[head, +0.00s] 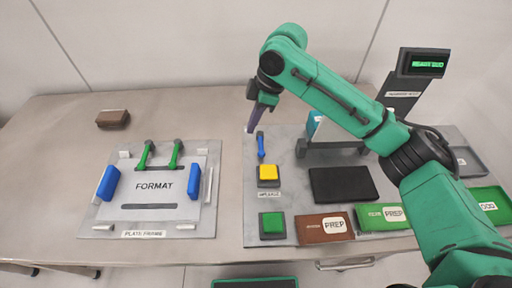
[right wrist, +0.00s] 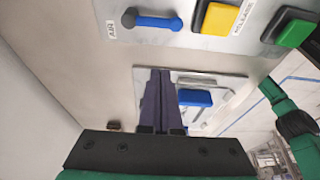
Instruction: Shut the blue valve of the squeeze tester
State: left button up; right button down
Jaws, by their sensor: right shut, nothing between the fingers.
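The blue valve (head: 261,146) is a small blue lever at the left edge of the grey tester board (head: 286,166), behind the yellow button. In the right wrist view the blue valve (right wrist: 155,22) lies lengthwise across the top, its dark round end beside an AIR label. My right gripper (head: 251,126) is shut and empty, pointing down just behind and left of the lever. In the right wrist view the closed purple fingers (right wrist: 162,74) end short of the lever, with a gap in the picture; height is hard to judge. My left gripper is out of view.
A yellow button (head: 268,172) and a green button (head: 272,223) sit in front of the valve. A plate frame (head: 155,213) with blue and green handles lies left. A brown block (head: 113,119) is at the back left. A display (head: 423,63) stands back right.

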aim_at(261, 145)
jog(key=p+x, duration=0.1)
jog(key=x, duration=0.9)
jog(key=shift+f, duration=0.15)
jog(key=d, duration=0.1)
jog(key=d+r+p, duration=0.1)
jog(key=d, duration=0.1)
jog(key=shift+w+p, duration=0.15)
jog(key=shift+p, duration=0.15)
jog(key=shift+d, duration=0.6)
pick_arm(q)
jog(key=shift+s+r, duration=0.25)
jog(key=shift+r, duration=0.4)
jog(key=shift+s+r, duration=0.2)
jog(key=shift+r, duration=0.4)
pick_arm(e)
jog(key=shift+a, duration=0.1)
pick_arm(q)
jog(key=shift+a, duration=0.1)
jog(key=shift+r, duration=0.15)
